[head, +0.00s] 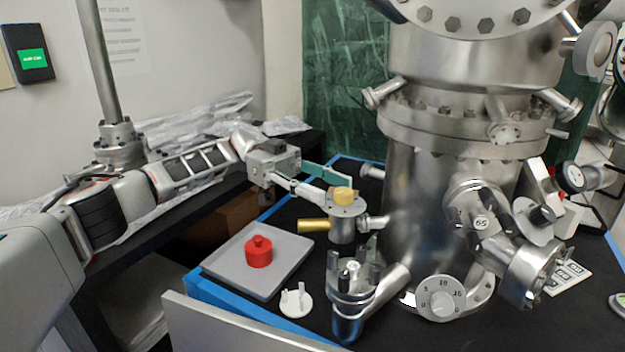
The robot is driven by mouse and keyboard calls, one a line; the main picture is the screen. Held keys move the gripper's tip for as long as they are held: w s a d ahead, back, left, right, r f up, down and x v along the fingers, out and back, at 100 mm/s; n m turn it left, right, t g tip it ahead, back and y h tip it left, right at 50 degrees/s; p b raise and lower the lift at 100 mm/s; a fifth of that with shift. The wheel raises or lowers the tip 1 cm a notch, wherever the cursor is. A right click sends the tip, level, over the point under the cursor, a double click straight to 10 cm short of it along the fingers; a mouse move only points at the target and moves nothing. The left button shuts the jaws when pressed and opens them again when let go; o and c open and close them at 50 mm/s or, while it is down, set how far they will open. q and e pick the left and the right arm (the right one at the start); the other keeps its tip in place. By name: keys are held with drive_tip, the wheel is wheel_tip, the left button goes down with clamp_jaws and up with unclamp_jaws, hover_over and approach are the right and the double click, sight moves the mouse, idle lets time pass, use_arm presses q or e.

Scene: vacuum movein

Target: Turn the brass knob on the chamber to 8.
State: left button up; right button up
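A silver dial (440,298) marked 0, 5, 10 is low on the chamber's front. No scale is readable at the yellow knob. My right gripper is not in view.
A grey tray (225,264) with a red knobbed piece (259,252) lies at the front left. A white pronged piece (296,300) lies beside it. A pronged metal fitting (352,285) stands in front of the chamber. Pipes and fittings crowd the right.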

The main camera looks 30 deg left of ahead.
use_arm(q)
drive_tip(key=shift+v, duration=2.95)
